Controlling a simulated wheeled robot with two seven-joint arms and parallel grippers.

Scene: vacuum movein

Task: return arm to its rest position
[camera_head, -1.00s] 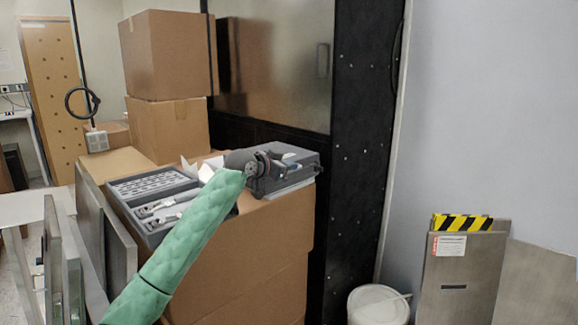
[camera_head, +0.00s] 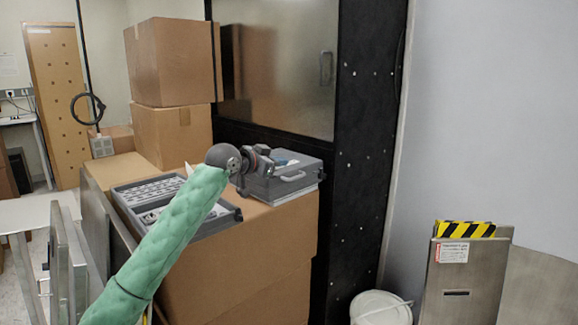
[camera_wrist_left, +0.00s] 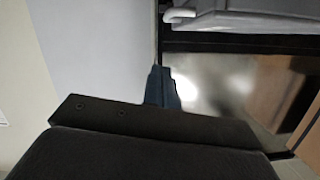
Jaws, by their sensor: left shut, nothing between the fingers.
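My left arm, in a green padded sleeve, rises from the lower left in the head view. Its dark left gripper (camera_head: 271,164) is in front of or above the grey case on the cardboard box; the exact gap cannot be told. In the left wrist view the blue-grey fingers (camera_wrist_left: 162,86) are together with nothing between them. My right gripper is not in view.
A grey case (camera_head: 292,181) with a handle and an open grey tray (camera_head: 150,190) sit on a large cardboard box (camera_head: 250,262). Stacked cartons (camera_head: 172,62) stand behind. A black-framed cabinet (camera_head: 365,150) and a white bucket (camera_head: 380,308) are to the right.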

